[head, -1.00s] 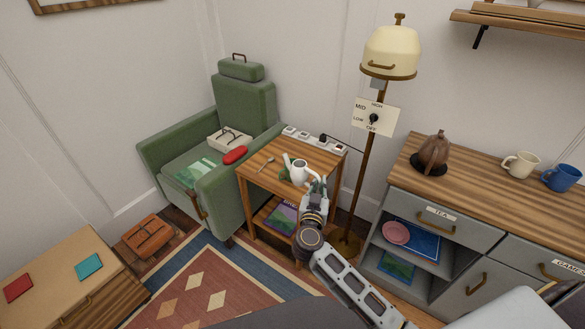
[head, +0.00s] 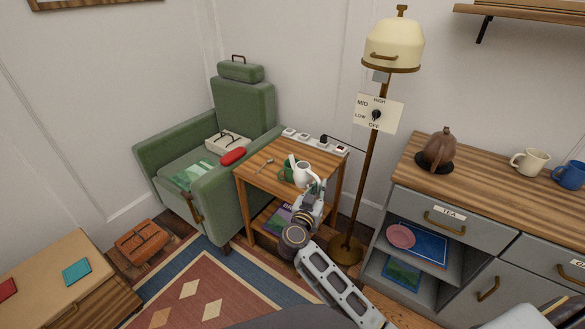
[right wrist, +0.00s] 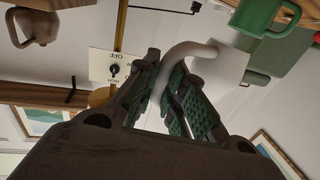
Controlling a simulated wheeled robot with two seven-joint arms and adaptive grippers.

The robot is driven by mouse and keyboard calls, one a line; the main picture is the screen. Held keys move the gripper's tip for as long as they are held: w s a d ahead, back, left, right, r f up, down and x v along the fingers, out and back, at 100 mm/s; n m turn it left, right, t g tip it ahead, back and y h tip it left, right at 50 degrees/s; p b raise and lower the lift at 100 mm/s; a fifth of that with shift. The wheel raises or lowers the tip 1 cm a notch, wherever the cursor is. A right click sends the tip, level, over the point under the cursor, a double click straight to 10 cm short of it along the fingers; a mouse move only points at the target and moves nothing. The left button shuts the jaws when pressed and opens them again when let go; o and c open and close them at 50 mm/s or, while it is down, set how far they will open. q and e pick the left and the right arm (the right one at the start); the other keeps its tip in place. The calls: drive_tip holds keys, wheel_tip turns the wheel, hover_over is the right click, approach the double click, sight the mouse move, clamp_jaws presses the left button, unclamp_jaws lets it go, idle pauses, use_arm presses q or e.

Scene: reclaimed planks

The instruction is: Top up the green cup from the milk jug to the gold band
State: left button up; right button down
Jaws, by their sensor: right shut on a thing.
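The white milk jug (head: 304,175) is over the small wooden side table (head: 259,178) in the head view, its spout pointing up and left toward the green cup (head: 286,171). The cup is just left of the jug and partly hidden by it. My right gripper (head: 315,188) is shut on the jug's handle. The right wrist view shows the pale curved handle (right wrist: 188,50) between the fingers (right wrist: 168,95) and the green cup (right wrist: 262,17) at the top right. The gold band and the milk levels cannot be made out. My left gripper is not in view.
A floor lamp (head: 368,165) stands just right of the table, and a green armchair (head: 245,105) stands left. A grey cabinet (head: 470,216) is further right.

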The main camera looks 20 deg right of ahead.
use_arm(q)
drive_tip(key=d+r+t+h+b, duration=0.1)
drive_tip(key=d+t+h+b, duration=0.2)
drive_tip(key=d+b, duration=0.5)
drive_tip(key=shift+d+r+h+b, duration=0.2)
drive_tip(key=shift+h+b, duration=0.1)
drive_tip(key=shift+b, duration=2.05)
use_arm(e)
wheel_tip(320, 180, down, 8)
drive_tip(key=w+a+m+g+h, duration=0.1)
drive_tip(key=w+m+g+h, duration=0.1)
drive_tip(key=m+g+h, duration=0.1)
drive_tip(key=shift+a+m+g, duration=0.3)
drive_tip(key=shift+a+g, duration=0.1)
drive_tip(key=shift+g, duration=0.1)
